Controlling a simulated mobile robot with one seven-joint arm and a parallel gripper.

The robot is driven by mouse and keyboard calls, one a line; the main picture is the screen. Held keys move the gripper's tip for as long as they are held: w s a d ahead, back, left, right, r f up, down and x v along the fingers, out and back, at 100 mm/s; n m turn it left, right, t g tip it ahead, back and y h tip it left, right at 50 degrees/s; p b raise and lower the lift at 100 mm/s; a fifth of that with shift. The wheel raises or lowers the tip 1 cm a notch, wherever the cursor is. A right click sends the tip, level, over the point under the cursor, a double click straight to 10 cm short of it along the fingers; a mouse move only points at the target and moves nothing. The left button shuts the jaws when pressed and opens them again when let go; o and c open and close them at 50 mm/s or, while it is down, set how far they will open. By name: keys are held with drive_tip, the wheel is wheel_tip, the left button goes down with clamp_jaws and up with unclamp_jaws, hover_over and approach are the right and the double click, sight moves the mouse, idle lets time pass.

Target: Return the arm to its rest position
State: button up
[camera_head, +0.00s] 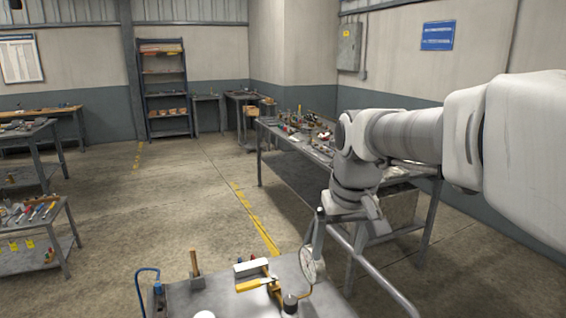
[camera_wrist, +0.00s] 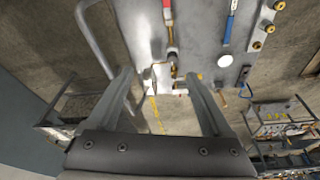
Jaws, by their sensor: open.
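My arm reaches in from the right side of the head view. My gripper (camera_head: 345,222) points down at its end, above the right side of a grey cart top (camera_head: 215,300). In the wrist view, the two fingers of my gripper (camera_wrist: 163,88) stand wide apart with nothing held between them. The cart top (camera_wrist: 195,28) and its tools lie beyond the fingers. The lower part of the arm is out of view.
A cluttered workbench (camera_head: 285,165) stands behind my arm. Open floor (camera_head: 165,205) lies to the left.

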drive_tip(key=s+d+f+t, duration=0.1)
drive_tip(key=s+d, duration=0.1)
drive_tip(key=s, duration=0.6)
drive_tip(key=s+d+f+m+t, duration=0.1)
drive_tip(key=s+d+f, duration=0.1)
drive_tip(key=s, duration=0.7)
drive_tip(key=shift+s+m+t, duration=0.15)
drive_tip(key=shift+m+t, duration=0.15)
idle(0.5)
